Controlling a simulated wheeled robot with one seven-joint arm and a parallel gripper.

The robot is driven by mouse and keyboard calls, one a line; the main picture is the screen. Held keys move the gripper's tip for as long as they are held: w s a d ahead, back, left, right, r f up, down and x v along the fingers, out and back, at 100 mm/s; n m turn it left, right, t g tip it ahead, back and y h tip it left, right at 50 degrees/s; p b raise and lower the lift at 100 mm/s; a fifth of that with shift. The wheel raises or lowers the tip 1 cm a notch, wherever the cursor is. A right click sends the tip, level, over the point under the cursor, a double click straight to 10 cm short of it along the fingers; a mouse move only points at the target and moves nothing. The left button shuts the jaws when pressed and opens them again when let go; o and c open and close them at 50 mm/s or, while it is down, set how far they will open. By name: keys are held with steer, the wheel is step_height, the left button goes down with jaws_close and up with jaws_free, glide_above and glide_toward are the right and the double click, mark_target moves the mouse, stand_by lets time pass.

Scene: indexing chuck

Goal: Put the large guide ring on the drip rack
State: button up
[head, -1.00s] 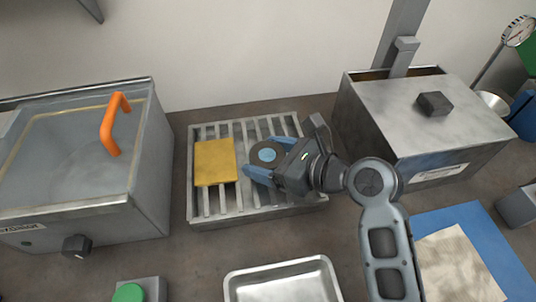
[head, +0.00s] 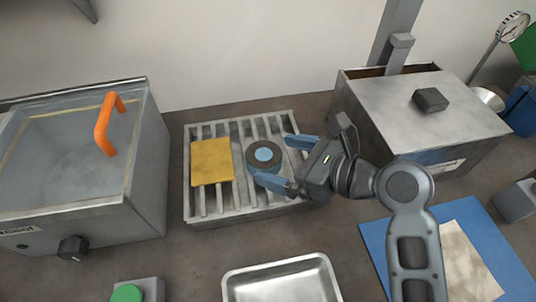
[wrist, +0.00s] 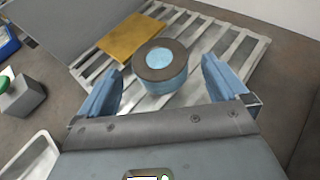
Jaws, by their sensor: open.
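The large guide ring (head: 263,146) is a dark grey ring with a light blue centre and a bluish side. It rests on the slats of the drip rack (head: 213,217), right of a yellow block. In the wrist view the ring (wrist: 173,56) sits just beyond my fingertips, on the slats of the rack (wrist: 247,47). My gripper (head: 291,163) is open, with its blue fingers spread to the right of the ring. In the wrist view the gripper (wrist: 158,85) shows a finger on either side, with nothing held between them.
A yellow block (head: 211,161) lies on the rack's left part. A glass-topped bath with an orange handle (head: 106,124) stands left, and a lidded metal box (head: 424,110) stands right. An empty metal tray (head: 282,281) is in front, and a blue mat (head: 377,238) lies front right.

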steer(key=v, duration=0.7)
steer(key=shift+s+d+r, duration=0.1)
